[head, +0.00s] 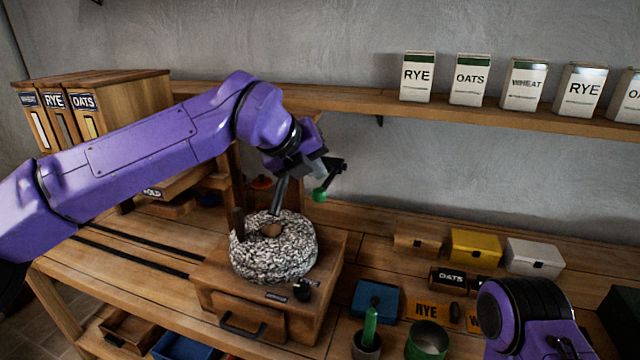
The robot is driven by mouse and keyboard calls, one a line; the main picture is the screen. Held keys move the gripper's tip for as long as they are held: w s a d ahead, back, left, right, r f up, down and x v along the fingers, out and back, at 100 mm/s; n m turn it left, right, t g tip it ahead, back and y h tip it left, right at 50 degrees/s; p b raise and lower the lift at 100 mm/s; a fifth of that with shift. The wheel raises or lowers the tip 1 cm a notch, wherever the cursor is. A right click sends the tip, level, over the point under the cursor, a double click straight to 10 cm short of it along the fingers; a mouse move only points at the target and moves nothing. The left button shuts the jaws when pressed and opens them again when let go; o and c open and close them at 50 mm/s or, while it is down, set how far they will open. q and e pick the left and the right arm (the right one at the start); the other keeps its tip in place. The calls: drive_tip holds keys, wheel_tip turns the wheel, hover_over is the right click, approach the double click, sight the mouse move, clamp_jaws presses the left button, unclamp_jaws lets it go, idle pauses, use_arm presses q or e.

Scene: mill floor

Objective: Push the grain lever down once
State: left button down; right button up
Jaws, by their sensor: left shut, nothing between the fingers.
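A lever-like black piece with a green knob (320,195) shows just right of my left wrist, above and behind the millstone. I take it for the grain lever, but my wrist hides where it is fixed. My left gripper (276,208) is shut and empty, pointing down over the speckled round millstone (265,262). Its tips are left of the green knob and apart from it in the picture. I cannot tell whether they touch the stone. Part of my right arm shows at the lower right; its gripper is out of view.
The millstone sits on a wooden box with a drawer (245,318). A labelled grain cabinet (125,90) stands at the left. Boxes, including a yellow one (475,246), and a green cup (427,341) stand on the bench at right. Grain cartons line the wall shelf (370,106).

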use_arm(q)
wheel_tip(320, 180, up, 5)
drive_tip(key=p, duration=0.4)
idle(0.5)
